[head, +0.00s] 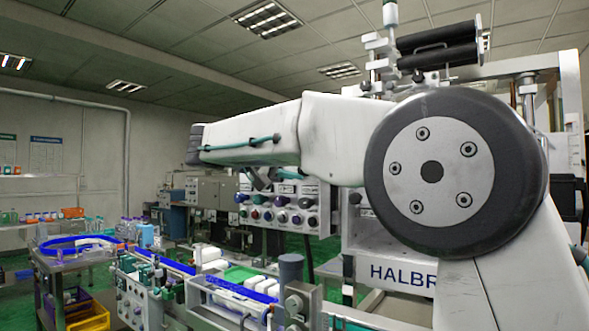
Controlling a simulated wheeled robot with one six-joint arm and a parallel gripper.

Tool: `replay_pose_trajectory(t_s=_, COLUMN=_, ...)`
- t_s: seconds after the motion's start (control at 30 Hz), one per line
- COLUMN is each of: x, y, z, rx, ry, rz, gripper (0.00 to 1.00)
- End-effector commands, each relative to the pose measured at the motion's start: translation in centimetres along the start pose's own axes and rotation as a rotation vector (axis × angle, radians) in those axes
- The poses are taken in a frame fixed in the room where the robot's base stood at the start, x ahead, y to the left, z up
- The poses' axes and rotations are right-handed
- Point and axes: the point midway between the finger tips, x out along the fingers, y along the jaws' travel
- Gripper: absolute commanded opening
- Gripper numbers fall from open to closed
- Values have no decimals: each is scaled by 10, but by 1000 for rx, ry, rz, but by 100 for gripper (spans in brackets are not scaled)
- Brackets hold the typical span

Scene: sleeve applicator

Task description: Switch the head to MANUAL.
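A grey control panel (284,205) stands beyond the conveyor near the middle of the head view. It carries rows of coloured knobs and buttons, among them a purple-blue one (241,197) at its left edge. Its labels are too small to read, so I cannot tell which control is the head switch or how it is set. My white arm (340,138) reaches from the right across the view, above the panel, and covers its upper part. I cannot make out my gripper or its fingers.
The machine body marked "HALBR" (390,273) stands at the right, partly behind my arm. A conveyor with a blue belt (240,290) runs in front of the panel.

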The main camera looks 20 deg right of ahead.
Motion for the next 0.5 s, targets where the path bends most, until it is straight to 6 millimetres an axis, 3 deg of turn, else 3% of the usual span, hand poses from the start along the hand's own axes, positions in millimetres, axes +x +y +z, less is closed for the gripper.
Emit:
replay_pose_trajectory(t_s=0.43, x=0, y=0, z=0, rx=-11, ry=0, rz=4, gripper=0)
replay_pose_trajectory(t_s=0.47, x=0, y=0, z=0, rx=-10, ry=0, rz=4, gripper=29)
replay_pose_trajectory(t_s=0.5, x=0, y=0, z=0, rx=-10, ry=0, rz=4, gripper=40)
